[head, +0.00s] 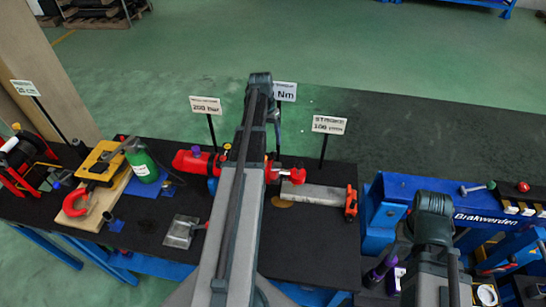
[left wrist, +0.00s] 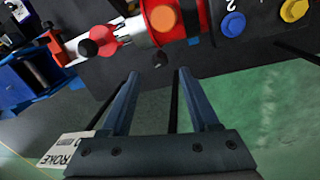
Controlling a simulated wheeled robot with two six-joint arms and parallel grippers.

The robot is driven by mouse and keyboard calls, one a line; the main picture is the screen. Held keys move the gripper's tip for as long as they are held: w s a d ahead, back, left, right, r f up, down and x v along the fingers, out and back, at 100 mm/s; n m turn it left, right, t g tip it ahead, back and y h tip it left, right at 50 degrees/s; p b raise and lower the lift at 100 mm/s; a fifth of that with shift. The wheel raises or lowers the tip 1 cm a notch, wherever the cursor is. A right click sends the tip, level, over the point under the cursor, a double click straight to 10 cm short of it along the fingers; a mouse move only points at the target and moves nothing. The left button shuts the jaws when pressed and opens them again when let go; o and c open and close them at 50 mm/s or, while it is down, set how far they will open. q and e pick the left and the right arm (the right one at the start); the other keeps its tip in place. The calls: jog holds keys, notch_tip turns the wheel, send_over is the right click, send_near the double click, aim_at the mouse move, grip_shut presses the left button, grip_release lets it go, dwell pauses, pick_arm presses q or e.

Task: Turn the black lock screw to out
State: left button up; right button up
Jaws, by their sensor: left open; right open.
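In the head view my left arm covers the middle of the red tool (head: 195,160), and the knob cannot be made out.
A dark bench top (head: 290,245) carries the tools. Sign posts with a 200 bar sign (head: 205,105) and a stroke sign (head: 329,124) stand along its back. A grey metal block (head: 312,193) lies right of my left arm. A blue press frame (head: 400,190) stands further right.

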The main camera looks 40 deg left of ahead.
aim_at(273, 152)
pick_arm(q)
jog(key=f+b, duration=0.4)
jog(key=d+f+b, duration=0.1)
jog(key=f+b, duration=0.1)
jog(key=f, duration=0.1)
jog(key=shift+w, duration=0.15)
jog(key=shift+r, duration=0.1)
grip_shut()
